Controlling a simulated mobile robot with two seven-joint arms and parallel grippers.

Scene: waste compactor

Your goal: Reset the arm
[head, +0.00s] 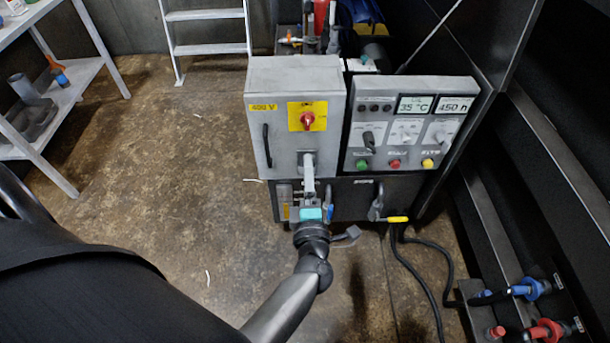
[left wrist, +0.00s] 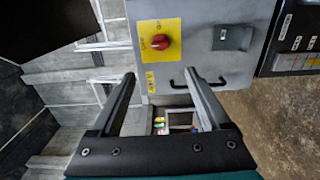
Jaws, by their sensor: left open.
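My left arm reaches forward to the front of the grey electrical cabinet (head: 295,78). My left gripper (head: 308,170) points at the lower right part of the cabinet door, and its jaws look empty. In the left wrist view the open fingers (left wrist: 160,80) stand apart in front of the same cabinet, with the red rotary switch (left wrist: 160,42) on its yellow plate beyond them. I cannot tell whether a fingertip touches the door. The switch also shows in the head view (head: 307,119). My right gripper is not in view.
A control panel (head: 410,120) with displays and coloured buttons stands right of the cabinet. A yellow-handled valve (head: 396,219) and black hoses (head: 430,275) are below it. A shelf (head: 85,80) stands left and a ladder (head: 208,50) behind. The floor (head: 170,170) between is mostly clear.

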